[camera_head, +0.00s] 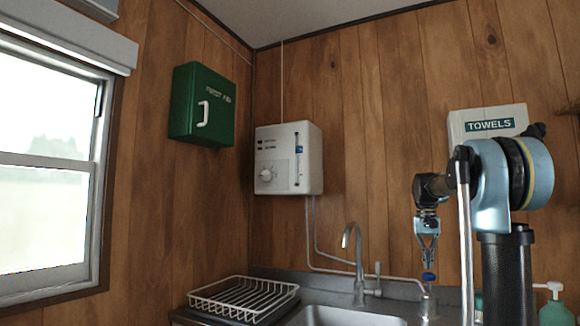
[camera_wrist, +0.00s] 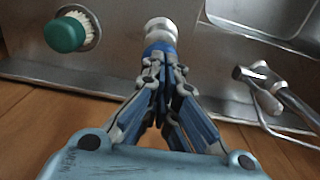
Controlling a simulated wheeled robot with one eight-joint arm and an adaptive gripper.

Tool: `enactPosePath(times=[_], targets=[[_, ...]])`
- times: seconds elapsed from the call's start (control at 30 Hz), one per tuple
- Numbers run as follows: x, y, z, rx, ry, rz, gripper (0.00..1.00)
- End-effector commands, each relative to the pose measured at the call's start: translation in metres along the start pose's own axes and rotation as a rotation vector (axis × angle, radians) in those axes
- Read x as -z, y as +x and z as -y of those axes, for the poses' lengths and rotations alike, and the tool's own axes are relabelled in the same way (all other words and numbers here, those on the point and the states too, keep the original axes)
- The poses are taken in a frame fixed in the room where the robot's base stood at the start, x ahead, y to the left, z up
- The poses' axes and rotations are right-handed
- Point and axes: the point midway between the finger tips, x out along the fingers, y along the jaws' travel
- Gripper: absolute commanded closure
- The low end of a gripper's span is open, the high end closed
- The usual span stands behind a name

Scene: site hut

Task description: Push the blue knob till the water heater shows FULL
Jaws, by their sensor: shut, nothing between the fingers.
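The white water heater (camera_head: 266,146) hangs on the back wall, with a round dial and a narrow upright gauge (camera_head: 298,158) showing some blue. Its small lettering is too small to read. The blue knob (camera_head: 429,277) sits on top of a metal post (camera_head: 428,303) on the sink counter; the knob also shows in the wrist view (camera_wrist: 160,48). My gripper (camera_head: 428,263) points down, shut and empty, with its fingertips right over the knob. I cannot tell whether they touch it. In the wrist view the fingertips (camera_wrist: 163,64) partly cover the knob.
The sink (camera_head: 350,317) and its tall tap (camera_head: 357,262) stand left of the knob. A wire dish rack (camera_head: 243,297) is further left. A green-topped brush (camera_wrist: 66,33) stands near the post. A green soap bottle (camera_head: 555,309) is at the right. A thin pipe runs along the counter.

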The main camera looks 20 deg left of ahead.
Motion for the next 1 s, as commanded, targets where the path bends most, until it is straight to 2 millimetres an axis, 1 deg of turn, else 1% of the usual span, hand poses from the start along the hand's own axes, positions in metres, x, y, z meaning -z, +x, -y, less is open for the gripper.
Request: enactPosePath(times=[0.83, 1.0], targets=[[0.000, 0.048, 0.000, 0.000, 0.000, 0.000, 1.00], [0.000, 0.048, 0.000, 0.000, 0.000, 0.000, 1.00]])
